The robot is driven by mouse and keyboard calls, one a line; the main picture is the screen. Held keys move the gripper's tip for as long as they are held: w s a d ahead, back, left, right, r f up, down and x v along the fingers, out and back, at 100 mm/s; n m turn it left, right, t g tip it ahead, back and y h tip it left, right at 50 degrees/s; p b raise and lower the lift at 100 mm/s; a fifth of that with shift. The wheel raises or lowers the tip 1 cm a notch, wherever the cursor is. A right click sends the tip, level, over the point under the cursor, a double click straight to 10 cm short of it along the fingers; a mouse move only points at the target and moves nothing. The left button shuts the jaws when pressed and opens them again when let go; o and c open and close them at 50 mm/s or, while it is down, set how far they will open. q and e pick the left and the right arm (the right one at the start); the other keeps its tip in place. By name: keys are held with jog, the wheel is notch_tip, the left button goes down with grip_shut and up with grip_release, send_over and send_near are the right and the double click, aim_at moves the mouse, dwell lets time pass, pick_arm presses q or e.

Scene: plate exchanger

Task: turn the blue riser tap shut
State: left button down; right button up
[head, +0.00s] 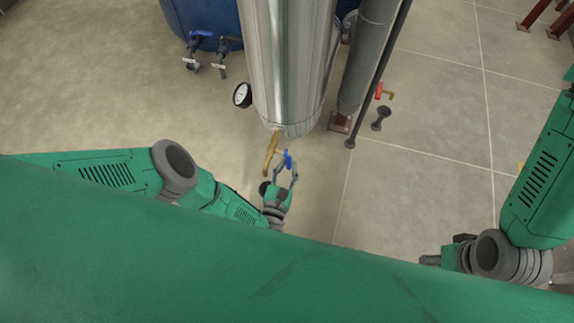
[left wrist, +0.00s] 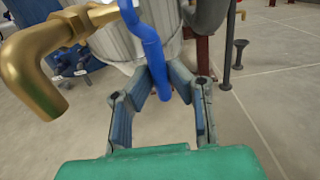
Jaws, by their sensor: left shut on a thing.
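The blue tap handle (head: 288,159) sits beside a brass spout (head: 271,150) at the foot of a large silver column (head: 288,65). My left gripper (head: 287,168) is at the handle, with its fingers on either side. In the left wrist view the blue handle (left wrist: 148,45) runs down from the top edge, and its lower end lies between the fingertips of my left gripper (left wrist: 165,78), shut on it. The brass spout (left wrist: 40,55) bends down at the left there. My right gripper (head: 432,259) is low at the right, far from the tap; its fingers are not clear.
A grey pipe (head: 365,55) and a thin dark pipe (head: 378,75) stand right of the column. A red-handled tap (head: 379,91) and a dark floor post (head: 381,118) are beyond. A gauge (head: 242,94) and two blue-handled valves are left. The tiled floor at right is mostly clear.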

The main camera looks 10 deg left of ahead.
pick_arm(q)
jog(key=shift+s+f, duration=0.2)
jog(key=shift+f, duration=0.05)
jog(key=c, duration=1.5)
grip_release()
jog(key=shift+c, duration=0.2)
jog(key=shift+w, duration=0.1)
jog(key=shift+r, duration=0.15)
jog(key=shift+a, duration=0.15)
